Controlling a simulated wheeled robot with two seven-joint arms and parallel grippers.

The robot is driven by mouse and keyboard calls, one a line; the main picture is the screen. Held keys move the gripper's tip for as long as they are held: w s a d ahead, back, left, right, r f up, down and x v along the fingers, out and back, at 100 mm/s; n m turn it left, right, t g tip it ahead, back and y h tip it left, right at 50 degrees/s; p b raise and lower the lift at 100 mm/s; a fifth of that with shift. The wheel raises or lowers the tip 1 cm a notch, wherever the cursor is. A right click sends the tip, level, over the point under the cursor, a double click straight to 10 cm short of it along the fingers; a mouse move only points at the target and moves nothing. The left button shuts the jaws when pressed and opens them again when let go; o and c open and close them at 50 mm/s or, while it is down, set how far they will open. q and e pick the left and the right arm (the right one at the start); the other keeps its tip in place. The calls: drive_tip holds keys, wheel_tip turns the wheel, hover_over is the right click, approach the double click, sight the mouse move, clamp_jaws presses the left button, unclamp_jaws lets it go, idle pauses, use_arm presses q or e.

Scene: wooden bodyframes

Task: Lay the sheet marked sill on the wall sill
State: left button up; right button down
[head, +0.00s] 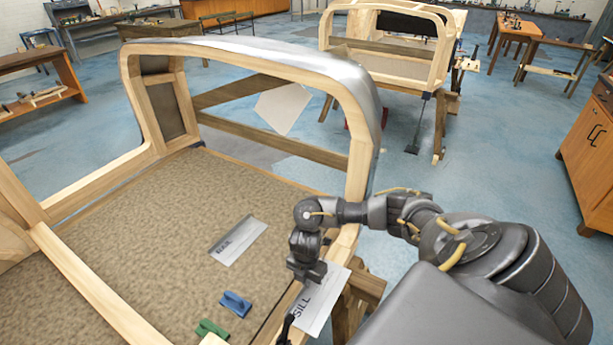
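The pale sheet marked SILL (322,304) is at the bottom centre, across the right-hand wooden rail of the near bodyframe, which I take to be the wall sill (346,243). My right gripper (306,272) is at the sheet's upper left edge, pointing down. Its fingers look closed on that edge, but the dark wrist hides the grip. I cannot tell whether the sheet rests on the rail or hangs just above it. A small dark part (286,327) shows left of the sheet; I cannot tell what it is. My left gripper is not in view.
A second marked sheet (238,242) lies on the brown floor panel (160,270) inside the frame. A blue block (236,303) and a green block (212,328) lie nearer. The frame's tall arch (361,150) rises behind my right gripper. Another bodyframe (388,68) stands behind.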

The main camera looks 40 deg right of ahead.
idle(0.5)
drive_tip(key=c, duration=1)
unclamp_jaws()
drive_tip(key=shift+f, duration=0.1)
drive_tip(key=shift+c, duration=0.2)
drive_tip(key=shift+r+p, duration=3.6)
drive_tip(key=shift+p, duration=0.25)
drive_tip(key=shift+f, duration=0.1)
